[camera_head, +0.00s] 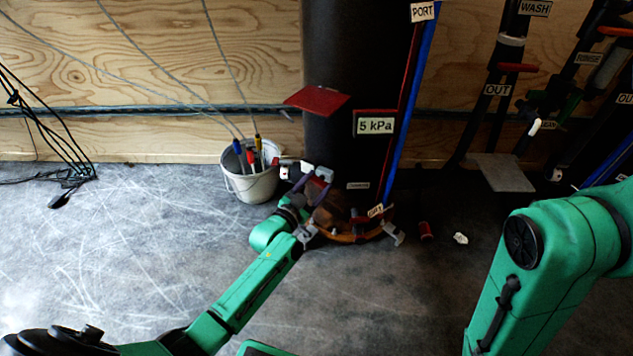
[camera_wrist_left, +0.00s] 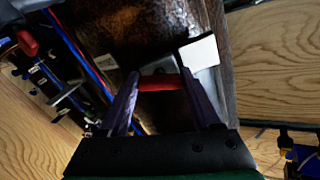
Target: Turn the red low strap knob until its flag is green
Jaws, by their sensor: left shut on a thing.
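A tall dark cylinder (camera_head: 340,60) stands against the wooden wall. My left gripper (camera_head: 319,190) is low at the front left of its base, with purple fingers. In the left wrist view the fingers (camera_wrist_left: 162,92) are on either side of a red bar-shaped knob (camera_wrist_left: 160,83) close to the cylinder's brown-black surface, and are shut on it. A white plate (camera_wrist_left: 200,52) shows just beyond the knob. In the head view the knob is hidden by the gripper. A red plate (camera_head: 317,99) sticks out higher on the cylinder; I cannot tell whether it is this knob's flag.
A white bucket (camera_head: 250,184) with screwdrivers stands left of the cylinder. A red spool (camera_head: 425,230) and a white scrap (camera_head: 460,238) lie on the floor to the right. Labelled pipes (camera_head: 497,90) stand at the right. My right arm fills the lower right; its gripper is out of view.

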